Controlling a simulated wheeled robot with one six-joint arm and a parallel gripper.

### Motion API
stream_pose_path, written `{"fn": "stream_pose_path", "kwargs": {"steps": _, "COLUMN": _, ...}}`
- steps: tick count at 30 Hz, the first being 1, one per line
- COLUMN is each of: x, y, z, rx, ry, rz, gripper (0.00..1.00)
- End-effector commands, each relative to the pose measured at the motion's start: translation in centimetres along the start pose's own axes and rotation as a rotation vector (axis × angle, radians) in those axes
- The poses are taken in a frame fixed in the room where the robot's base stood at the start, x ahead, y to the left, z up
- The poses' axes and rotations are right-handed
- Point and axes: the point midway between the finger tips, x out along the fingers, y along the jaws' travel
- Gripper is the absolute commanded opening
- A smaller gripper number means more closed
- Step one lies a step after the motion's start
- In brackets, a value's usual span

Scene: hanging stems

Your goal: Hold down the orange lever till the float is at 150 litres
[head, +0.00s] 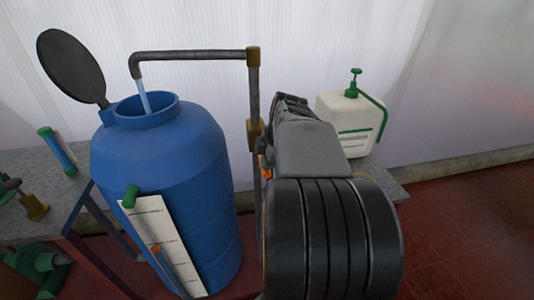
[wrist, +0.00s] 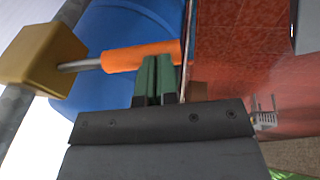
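The blue water barrel (head: 165,165) stands at left centre in the head view. Water (head: 144,95) runs from the grey spout pipe (head: 190,55) into its open top. A white scale board (head: 160,232) leans on its front with a sight tube; an orange float (head: 155,250) shows there, but the marks are too small to read. The orange lever (wrist: 138,56) reaches right from a brass valve (wrist: 42,58) in the wrist view. My gripper (wrist: 158,62) has its green fingers together over the lever's free end, seemingly touching it. In the head view my arm hides most of the lever.
The barrel's dark round lid (head: 72,66) is tipped open. A white canister with a green pump (head: 352,122) stands on the grey bench at right. A blue tube with green caps (head: 58,150) and green and brass fittings (head: 33,206) are at left.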

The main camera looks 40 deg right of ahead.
Motion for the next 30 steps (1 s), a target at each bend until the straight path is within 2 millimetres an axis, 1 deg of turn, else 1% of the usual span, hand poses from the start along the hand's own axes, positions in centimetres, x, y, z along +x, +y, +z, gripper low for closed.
{"fn": "stream_pose_path", "kwargs": {"steps": 1, "x": -1.6, "y": 0.1, "z": -0.2, "rx": -0.001, "ry": -0.002, "rz": 0.005, "gripper": 0.0}}
{"fn": "stream_pose_path", "kwargs": {"steps": 3, "x": -3.1, "y": 0.2, "z": -0.3, "rx": -0.002, "ry": -0.002, "rz": 0.008, "gripper": 0.0}}
{"fn": "stream_pose_path", "kwargs": {"steps": 5, "x": -4.0, "y": 0.1, "z": -0.1, "rx": -0.001, "ry": -0.003, "rz": 0.013, "gripper": 0.0}}
{"fn": "stream_pose_path", "kwargs": {"steps": 9, "x": -6.8, "y": -0.1, "z": -0.3, "rx": -0.005, "ry": -0.003, "rz": 0.014, "gripper": 0.0}}
{"fn": "stream_pose_path", "kwargs": {"steps": 15, "x": -10.1, "y": -0.3, "z": -0.4, "rx": -0.009, "ry": -0.002, "rz": 0.014, "gripper": 0.0}}
{"fn": "stream_pose_path", "kwargs": {"steps": 18, "x": -11.3, "y": -0.4, "z": -0.4, "rx": -0.008, "ry": -0.002, "rz": 0.013, "gripper": 0.0}}
{"fn": "stream_pose_path", "kwargs": {"steps": 22, "x": -12.2, "y": -0.5, "z": -0.4, "rx": -0.008, "ry": -0.002, "rz": 0.013, "gripper": 0.0}}
{"fn": "stream_pose_path", "kwargs": {"steps": 30, "x": -12.7, "y": -0.6, "z": -0.4, "rx": -0.008, "ry": -0.002, "rz": 0.013, "gripper": 0.0}}
